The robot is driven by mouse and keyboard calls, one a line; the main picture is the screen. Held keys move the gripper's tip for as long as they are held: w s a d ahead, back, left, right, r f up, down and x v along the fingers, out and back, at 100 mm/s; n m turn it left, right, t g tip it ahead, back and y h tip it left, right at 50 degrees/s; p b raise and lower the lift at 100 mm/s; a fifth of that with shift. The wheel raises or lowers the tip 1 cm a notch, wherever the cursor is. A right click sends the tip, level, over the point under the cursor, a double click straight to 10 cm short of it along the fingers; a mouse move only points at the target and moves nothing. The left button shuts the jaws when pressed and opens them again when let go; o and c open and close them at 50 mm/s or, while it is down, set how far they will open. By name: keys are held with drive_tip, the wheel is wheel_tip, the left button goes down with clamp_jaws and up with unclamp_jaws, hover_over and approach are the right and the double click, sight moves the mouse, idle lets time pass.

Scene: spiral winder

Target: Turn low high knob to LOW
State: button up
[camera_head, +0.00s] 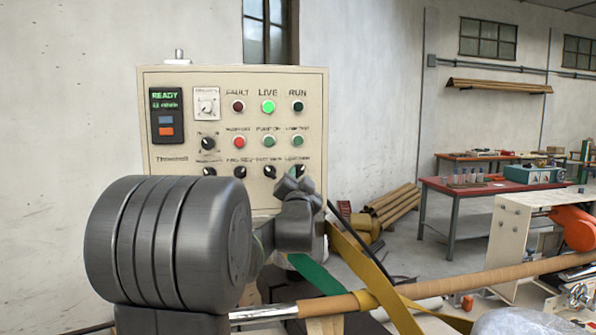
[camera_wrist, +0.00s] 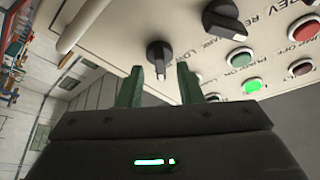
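The low high knob (camera_wrist: 159,52) is a black knob with a pale pointer mark, on the cream control panel. In the wrist view its pointer end points down the picture, towards my gripper. Its label beside it is only partly readable. My gripper (camera_wrist: 160,70) is open, with one green finger on each side of the knob's pointer end. I cannot tell how deep the fingers reach, and no finger clearly touches it. In the head view the knob (camera_head: 298,170) is at the panel's lower right, partly hidden by my wrist, and the fingers are hidden.
The control panel (camera_head: 222,84) carries a lit green LIVE lamp (camera_head: 268,106), several buttons and other black knobs. A brown-wrapped bar (camera_head: 470,278) and a yellow strap (camera_head: 372,275) are near my arm.

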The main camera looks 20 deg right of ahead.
drive_tip(key=shift+w+d+r, duration=0.25)
drive_tip(key=shift+w+d, duration=0.05)
drive_tip(key=shift+w, duration=0.3)
clamp_jaws()
